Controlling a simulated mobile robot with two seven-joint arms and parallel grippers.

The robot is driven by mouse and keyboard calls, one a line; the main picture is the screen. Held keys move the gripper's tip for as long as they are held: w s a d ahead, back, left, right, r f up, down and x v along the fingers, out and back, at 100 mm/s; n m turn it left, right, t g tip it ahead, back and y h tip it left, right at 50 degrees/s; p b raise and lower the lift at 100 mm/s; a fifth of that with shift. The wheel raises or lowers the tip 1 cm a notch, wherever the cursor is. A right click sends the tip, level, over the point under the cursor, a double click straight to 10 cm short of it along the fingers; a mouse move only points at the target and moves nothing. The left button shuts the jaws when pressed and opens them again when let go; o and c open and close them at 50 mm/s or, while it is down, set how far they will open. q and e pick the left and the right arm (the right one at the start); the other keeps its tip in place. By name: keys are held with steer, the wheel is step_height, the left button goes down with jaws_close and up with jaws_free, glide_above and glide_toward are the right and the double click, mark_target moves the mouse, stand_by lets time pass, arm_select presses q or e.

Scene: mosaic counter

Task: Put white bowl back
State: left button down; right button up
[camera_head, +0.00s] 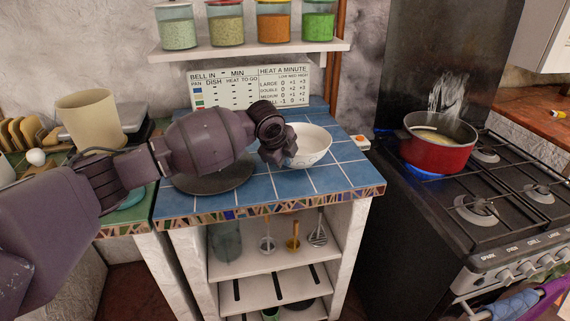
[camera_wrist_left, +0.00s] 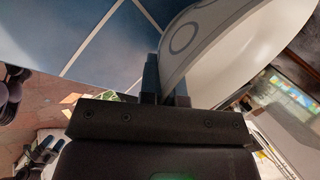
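The white bowl (camera_head: 313,146) is at the right part of the blue tiled counter (camera_head: 335,178), upright in the head view. My left gripper (camera_head: 284,152) is at the bowl's left side. In the left wrist view, the bowl (camera_wrist_left: 235,45) fills the upper right, and its wall runs down between the two close-set fingers of my left gripper (camera_wrist_left: 165,82). The gripper looks shut on the bowl's wall. I cannot tell whether the bowl touches the tiles.
A dark round plate (camera_head: 215,180) lies under my left arm. A shelf (camera_head: 250,50) with several jars hangs above. A red pot (camera_head: 437,147) stands on the stove at right, with a blue glow beneath. Below the counter are open shelves (camera_head: 280,258) with utensils.

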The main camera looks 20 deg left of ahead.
arm_select(q)
steer(key=shift+f, duration=0.75)
steer(key=shift+w+f, duration=0.1)
steer(key=shift+f, duration=0.05)
arm_select(e)
steer(key=shift+w+a+r, duration=0.1)
steer(key=shift+w+r, duration=0.15)
steer(key=shift+w, duration=0.2)
